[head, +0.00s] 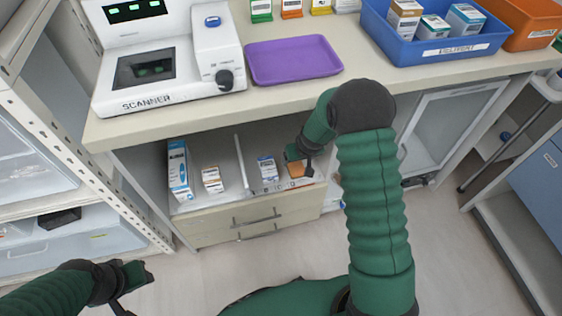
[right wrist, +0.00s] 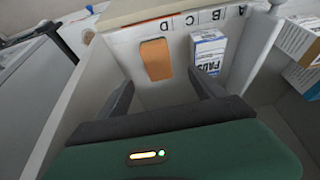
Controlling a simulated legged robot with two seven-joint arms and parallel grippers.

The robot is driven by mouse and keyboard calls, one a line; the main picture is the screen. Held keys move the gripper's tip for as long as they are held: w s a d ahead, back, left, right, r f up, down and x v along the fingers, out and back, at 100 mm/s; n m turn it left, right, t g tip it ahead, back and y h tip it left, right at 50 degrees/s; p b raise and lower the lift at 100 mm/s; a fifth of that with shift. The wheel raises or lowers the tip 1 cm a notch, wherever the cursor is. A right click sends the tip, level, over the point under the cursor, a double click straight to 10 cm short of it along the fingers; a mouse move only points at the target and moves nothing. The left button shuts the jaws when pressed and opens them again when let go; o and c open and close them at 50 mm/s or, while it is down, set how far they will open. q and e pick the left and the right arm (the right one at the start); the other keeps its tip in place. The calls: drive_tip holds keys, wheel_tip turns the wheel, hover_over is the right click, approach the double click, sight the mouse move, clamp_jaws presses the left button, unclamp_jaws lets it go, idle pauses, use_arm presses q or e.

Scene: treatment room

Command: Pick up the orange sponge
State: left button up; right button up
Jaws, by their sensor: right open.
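The orange sponge (head: 296,170) lies in the right-hand compartment of the open drawer (head: 205,222) under the counter, partly hidden by my right gripper in the head view. In the right wrist view the whole sponge (right wrist: 156,59) shows as a small orange block near the lettered wall, ahead of my fingers. My right gripper (right wrist: 161,92) is open and empty, its two fingers apart and the sponge beyond the gap between them. My left gripper (head: 130,287) is low at the left, away from the drawer; its jaws are not clear.
A blue-and-white box (right wrist: 208,50) stands beside the sponge. A divider (head: 242,160) separates them from two more boxes (head: 180,172) (head: 212,179). The counter edge (head: 260,112) overhangs the drawer's back. A scanner (head: 165,70) and purple tray (head: 293,60) stand on top.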

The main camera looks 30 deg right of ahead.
drive_tip(key=b, duration=0.2)
hover_over(296, 165)
drive_tip(key=s+a, duration=0.2)
drive_tip(key=f, duration=0.4)
drive_tip(key=shift+d+f, duration=0.2)
drive_tip(key=shift+f, duration=0.15)
drive_tip(key=b+x, duration=0.1)
drive_tip(key=x, duration=0.1)
drive_tip(key=d+b+x, duration=0.1)
drive_tip(key=b+x, duration=0.1)
drive_tip(key=x, duration=0.1)
drive_tip(key=shift+d+f, duration=0.1)
drive_tip(key=shift+d, duration=0.05)
drive_tip(key=shift+w+f, duration=0.15)
drive_tip(key=shift+w, duration=0.05)
use_arm(q)
drive_tip(key=f, duration=0.5)
drive_tip(key=shift+s+a+f, duration=0.2)
drive_tip(key=shift+a+f, duration=0.05)
drive_tip(key=shift+a, duration=0.05)
use_arm(e)
drive_tip(key=shift+r, duration=0.25)
use_arm(q)
drive_tip(key=shift+f, duration=0.15)
use_arm(e)
drive_tip(key=shift+f, duration=0.35)
drive_tip(key=shift+c, duration=0.2)
